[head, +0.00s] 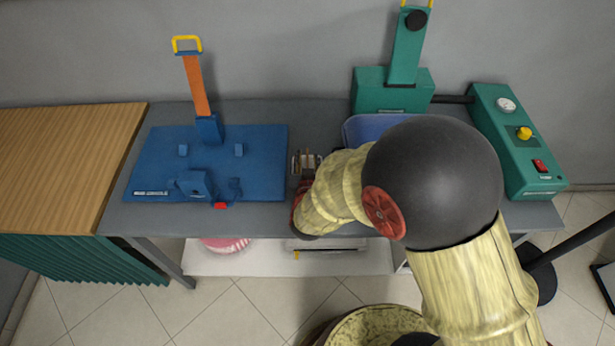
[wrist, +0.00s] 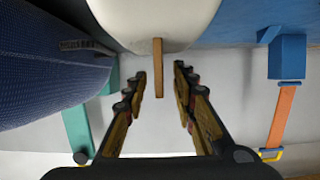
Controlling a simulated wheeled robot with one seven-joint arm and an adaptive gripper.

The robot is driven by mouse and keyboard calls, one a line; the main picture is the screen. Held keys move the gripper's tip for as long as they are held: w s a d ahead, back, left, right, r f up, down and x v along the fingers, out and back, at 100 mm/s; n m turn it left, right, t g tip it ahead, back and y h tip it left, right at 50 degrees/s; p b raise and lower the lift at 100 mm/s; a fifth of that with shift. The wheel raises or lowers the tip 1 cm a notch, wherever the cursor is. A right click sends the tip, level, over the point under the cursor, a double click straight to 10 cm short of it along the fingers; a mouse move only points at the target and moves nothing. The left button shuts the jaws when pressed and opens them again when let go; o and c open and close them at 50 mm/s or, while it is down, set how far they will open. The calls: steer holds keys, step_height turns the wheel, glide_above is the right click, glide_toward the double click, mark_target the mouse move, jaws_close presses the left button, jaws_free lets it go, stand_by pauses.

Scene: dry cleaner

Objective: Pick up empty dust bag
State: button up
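No item in view can be named for certain as the empty dust bag. In the wrist view a smooth, rounded cream thing (wrist: 150,22) fills the top middle, cut off by the edge. A narrow tan strip (wrist: 158,52) hangs from it toward my gripper (wrist: 160,74). I cannot tell whether this is the bag. The two fingers are apart, with the strip showing between their tips; contact is not visible. In the head view my gripper (head: 305,163) is over the grey table, right of the blue press board, and my arm hides much of the area below it.
A blue press board (head: 265,165) with an orange lever stands at left. A green press (head: 392,92) and green control box (head: 510,135) stand at the back right. A blue container (head: 362,131) is partly behind my arm. A pink-and-white item (head: 225,244) lies on the lower shelf.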

steer(key=shift+c, duration=1.2)
steer(key=c, duration=0.4)
jaws_close()
